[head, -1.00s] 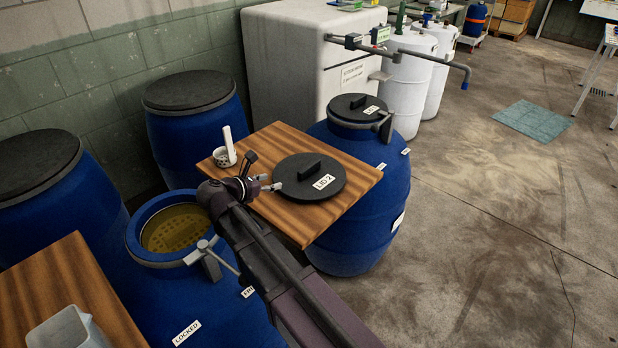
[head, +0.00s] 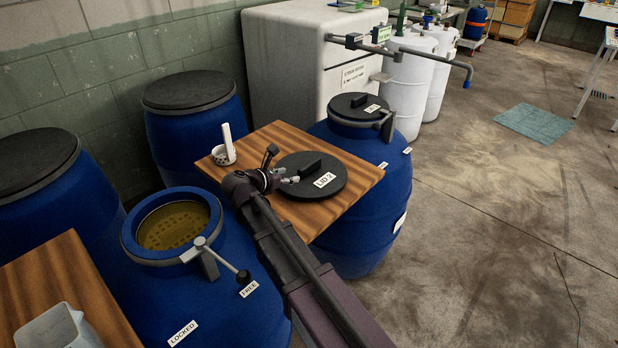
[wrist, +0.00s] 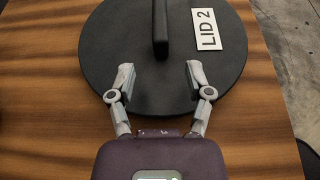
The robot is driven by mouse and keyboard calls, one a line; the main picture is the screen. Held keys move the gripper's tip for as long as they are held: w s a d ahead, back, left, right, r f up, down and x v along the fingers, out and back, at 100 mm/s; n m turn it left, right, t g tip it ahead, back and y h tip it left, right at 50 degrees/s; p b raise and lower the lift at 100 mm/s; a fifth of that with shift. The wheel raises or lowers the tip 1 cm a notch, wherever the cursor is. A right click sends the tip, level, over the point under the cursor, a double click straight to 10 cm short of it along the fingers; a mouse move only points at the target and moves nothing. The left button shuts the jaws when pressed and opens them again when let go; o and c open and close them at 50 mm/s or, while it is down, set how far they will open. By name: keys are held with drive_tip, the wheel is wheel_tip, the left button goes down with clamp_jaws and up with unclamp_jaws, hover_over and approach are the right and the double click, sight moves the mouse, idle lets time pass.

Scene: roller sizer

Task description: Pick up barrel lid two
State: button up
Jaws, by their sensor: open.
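Barrel lid two (head: 322,186) is a flat black disc with a raised bar handle and a white "LID 2" label. It lies on a wooden board (head: 357,196). In the wrist view the lid (wrist: 118,45) fills the upper middle, with its handle (wrist: 160,28) upright in the picture. My gripper (wrist: 159,77) is open and empty. Its two fingertips are over the lid's near part, one to each side of the handle's line and short of the handle. In the head view my gripper (head: 287,178) is at the lid's left edge.
An open blue barrel (head: 215,285) with a lever clamp (head: 222,262) stands left of my arm. A white cylinder in a small cup (head: 226,150) stands on the board's back left. A lidded blue barrel (head: 366,240) is at the right. Open floor lies beyond it.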

sight(298, 173)
drive_tip(key=shift+w+d+f, duration=0.15)
drive_tip(key=shift+w+d, duration=0.1)
drive_tip(key=shift+w, duration=0.05)
drive_tip(key=shift+b+x, duration=1.1)
drive_tip(key=shift+x, duration=1.65)
clamp_jaws()
